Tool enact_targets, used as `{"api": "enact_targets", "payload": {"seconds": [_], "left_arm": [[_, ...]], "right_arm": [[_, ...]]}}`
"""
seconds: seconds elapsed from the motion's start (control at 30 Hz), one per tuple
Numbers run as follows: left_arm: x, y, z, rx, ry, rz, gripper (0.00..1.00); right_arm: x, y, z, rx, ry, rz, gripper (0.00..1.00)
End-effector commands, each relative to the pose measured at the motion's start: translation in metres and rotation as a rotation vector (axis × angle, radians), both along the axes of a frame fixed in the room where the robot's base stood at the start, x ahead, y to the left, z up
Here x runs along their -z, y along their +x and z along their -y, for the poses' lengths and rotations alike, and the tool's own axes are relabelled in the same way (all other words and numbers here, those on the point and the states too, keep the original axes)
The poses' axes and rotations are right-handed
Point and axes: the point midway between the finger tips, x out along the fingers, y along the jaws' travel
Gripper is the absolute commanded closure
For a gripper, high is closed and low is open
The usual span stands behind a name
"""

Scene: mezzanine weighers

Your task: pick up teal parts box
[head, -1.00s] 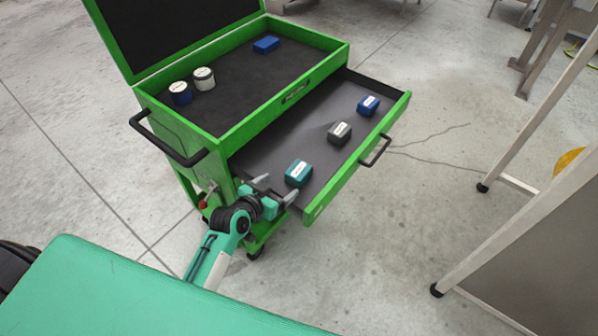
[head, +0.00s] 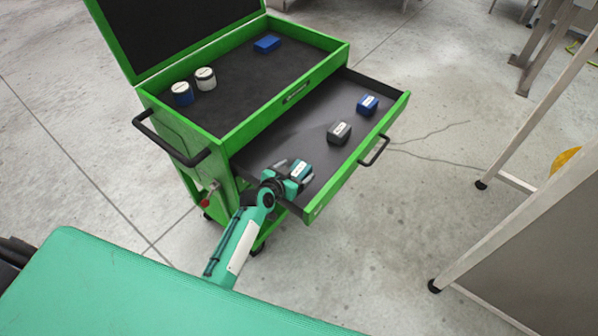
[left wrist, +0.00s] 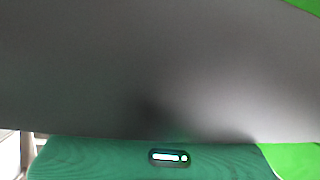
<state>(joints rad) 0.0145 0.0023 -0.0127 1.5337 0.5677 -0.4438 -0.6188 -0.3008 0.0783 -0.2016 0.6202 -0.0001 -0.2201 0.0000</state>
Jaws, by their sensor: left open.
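The teal parts box (head: 301,169), with a white label on top, sits in the near left part of the open green drawer (head: 325,197). My left gripper (head: 293,171) is at the box in the head view, its jaws open, with a finger showing at the box's left side. The gripper covers part of the box, so I cannot tell whether the fingers touch it. The left wrist view shows mostly the dark grey drawer floor (left wrist: 160,70); I cannot make out the box there. My right gripper is not in view.
A grey box (head: 339,133) and a blue box (head: 367,105) stand farther along the drawer. Two round containers (head: 205,78) and a blue block (head: 267,43) are in the cart's upper tray.

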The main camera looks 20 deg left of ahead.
Motion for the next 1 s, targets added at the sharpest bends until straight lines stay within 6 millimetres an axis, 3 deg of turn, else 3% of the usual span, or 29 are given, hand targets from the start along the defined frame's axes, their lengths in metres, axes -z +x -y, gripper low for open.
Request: {"api": "enact_targets", "payload": {"seconds": [0.2, 0.47, 0.5, 0.83, 1.0], "left_arm": [[0.001, 0.0, 0.0, 0.0, 0.0, 0.0, 0.2], [0.001, 0.0, 0.0, 0.0, 0.0, 0.0, 0.69], [0.0, 0.0, 0.0, 0.0, 0.0, 0.001, 0.72], [-0.004, 0.001, 0.0, 0.0, -0.001, 0.002, 0.72], [-0.021, 0.001, 0.001, 0.0, -0.002, 0.005, 0.72]], "right_arm": [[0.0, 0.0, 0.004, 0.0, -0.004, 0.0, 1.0], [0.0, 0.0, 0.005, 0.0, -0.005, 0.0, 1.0], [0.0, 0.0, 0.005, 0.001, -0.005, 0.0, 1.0], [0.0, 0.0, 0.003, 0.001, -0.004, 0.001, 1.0], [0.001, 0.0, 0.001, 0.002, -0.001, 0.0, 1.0]]}}
